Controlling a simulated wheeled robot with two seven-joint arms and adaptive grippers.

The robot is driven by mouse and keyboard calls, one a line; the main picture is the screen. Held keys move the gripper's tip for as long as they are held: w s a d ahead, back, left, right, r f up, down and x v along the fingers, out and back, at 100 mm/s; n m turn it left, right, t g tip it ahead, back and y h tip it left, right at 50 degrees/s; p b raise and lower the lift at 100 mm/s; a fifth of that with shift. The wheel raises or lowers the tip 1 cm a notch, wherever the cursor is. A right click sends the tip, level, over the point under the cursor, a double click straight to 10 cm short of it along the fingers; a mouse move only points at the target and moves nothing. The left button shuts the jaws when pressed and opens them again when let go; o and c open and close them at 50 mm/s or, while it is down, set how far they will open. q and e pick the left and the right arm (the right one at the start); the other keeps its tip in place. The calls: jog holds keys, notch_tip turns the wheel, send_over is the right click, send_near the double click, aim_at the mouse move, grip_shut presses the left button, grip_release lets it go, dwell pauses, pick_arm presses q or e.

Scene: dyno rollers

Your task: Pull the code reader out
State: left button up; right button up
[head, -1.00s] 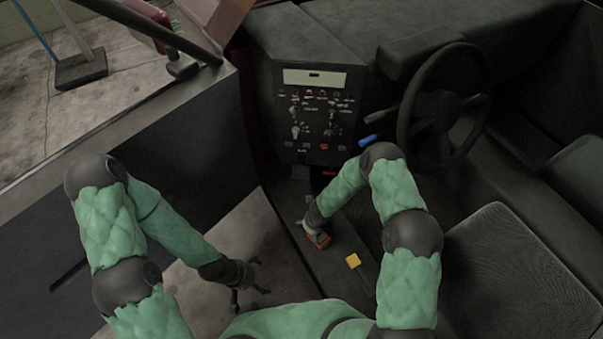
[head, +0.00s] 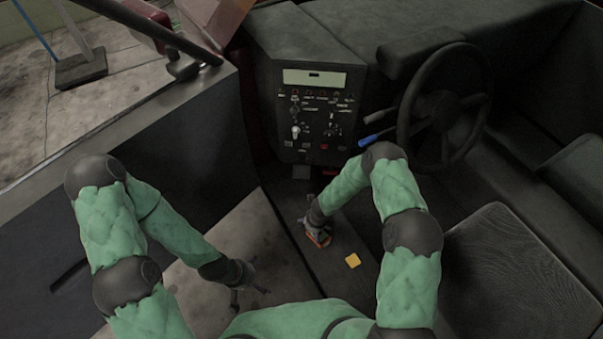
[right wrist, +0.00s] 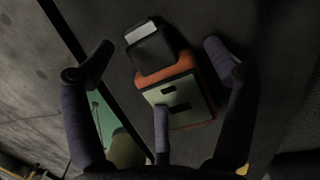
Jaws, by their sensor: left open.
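The code reader looks like an orange and black handheld device with a pale panel. In the right wrist view the code reader (right wrist: 180,88) lies between the spread fingers of my right gripper (right wrist: 158,65). Gaps show beside the outer fingers, and the third finger overlaps its pale face; I cannot tell if that finger touches. In the head view the orange code reader (head: 318,239) shows partly under my right gripper (head: 317,226), on the dark console. My left gripper (head: 248,288) is open and empty, low over the pale floor at left.
A control panel (head: 318,110) with switches stands ahead, and a steering wheel (head: 440,105) is to the right. A dark seat (head: 515,275) fills the lower right.

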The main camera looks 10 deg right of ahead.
aim_at(323, 240)
jog(key=c, duration=1.5)
jog(key=shift+s, duration=0.1)
jog(key=shift+s+d+f+b, duration=0.15)
jog(key=shift+s+d+b, duration=0.35)
jog(key=shift+s+b, duration=0.3)
jog(key=shift+s+d+b, duration=0.2)
jog(key=shift+s+d, duration=0.1)
jog(key=shift+s, duration=0.2)
jog(key=shift+s+d+b, duration=0.2)
jog(key=shift+s+d, duration=0.05)
jog(key=shift+s, duration=0.2)
jog(key=shift+s+d, duration=0.55)
jog(key=shift+s, duration=0.35)
